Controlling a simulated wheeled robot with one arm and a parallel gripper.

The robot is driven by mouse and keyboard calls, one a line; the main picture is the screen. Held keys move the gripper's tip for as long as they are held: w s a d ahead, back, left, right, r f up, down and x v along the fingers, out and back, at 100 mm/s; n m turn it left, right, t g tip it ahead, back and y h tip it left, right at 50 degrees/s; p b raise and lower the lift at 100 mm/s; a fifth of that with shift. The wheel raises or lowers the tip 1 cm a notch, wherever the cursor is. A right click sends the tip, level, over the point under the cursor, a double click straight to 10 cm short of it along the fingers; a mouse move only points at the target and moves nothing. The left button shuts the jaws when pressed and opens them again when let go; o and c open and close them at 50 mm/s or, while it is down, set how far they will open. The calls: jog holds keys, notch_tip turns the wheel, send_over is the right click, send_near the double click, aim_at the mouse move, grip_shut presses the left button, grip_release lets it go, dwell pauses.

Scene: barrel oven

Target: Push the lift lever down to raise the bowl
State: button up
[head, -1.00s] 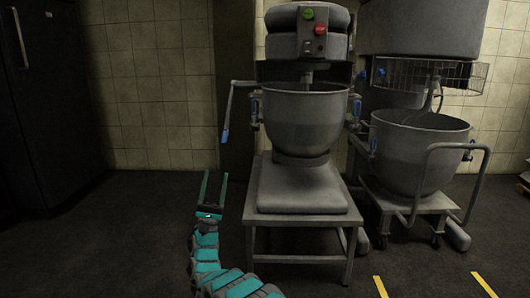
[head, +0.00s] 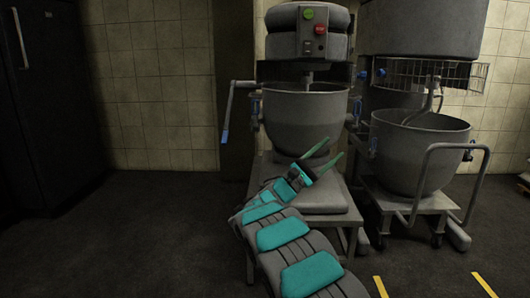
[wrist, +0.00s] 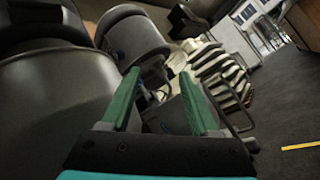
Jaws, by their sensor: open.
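The lift lever (head: 227,112) is a grey crank arm on the left side of the smaller mixer, hanging down with a blue handle (head: 225,137) at its lower end. The grey bowl (head: 303,118) sits under the mixer head, above the base. My gripper (head: 330,158) is open and empty, in front of the bowl's lower part and right of the lever, apart from it. In the wrist view its two green fingers (wrist: 160,100) are spread, with a grey rounded surface (wrist: 50,110), likely the bowl, close at left. The lever does not show in the wrist view.
A larger mixer with a grey bowl (head: 418,150) on a wheeled trolley (head: 468,175) stands at right. A dark cabinet (head: 45,100) stands at far left. The floor (head: 130,230) left of the smaller mixer is clear. Yellow marks (head: 380,287) lie at front right.

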jog(key=s+d+f+m+g+y, duration=0.25)
jog(key=s+d+g, duration=0.25)
jog(key=s+d, duration=0.45)
jog(key=s+d+f+m+g+y, duration=0.25)
jog(key=s+d+g, duration=0.25)
jog(key=s+d, duration=0.45)
jog(key=s+f+m+g+y, duration=0.2)
jog(key=s+f+m+y, duration=0.15)
jog(key=s, duration=0.95)
jog(key=s+a+f+m+y, duration=0.1)
jog(key=s+a+f+y, duration=0.25)
jog(key=s, duration=0.35)
jog(key=s+a+f+m+y, duration=0.1)
jog(key=s+a+f+y, duration=0.2)
jog(key=s+f, duration=0.25)
jog(key=s+a+f+m+t+y, duration=0.1)
jog(key=s+a+f+y, duration=0.25)
jog(key=s+a, duration=0.35)
jog(key=s+a+f+m+y, duration=0.2)
jog(key=s+a+y, duration=0.3)
jog(key=a, duration=0.4)
notch_tip(320, 180, up, 15)
jog(key=p, duration=1.4)
jog(key=shift+s+a+h, duration=0.2)
jog(key=shift+s+h, duration=0.05)
jog(key=shift+h, duration=0.1)
jog(key=shift+f, duration=0.1)
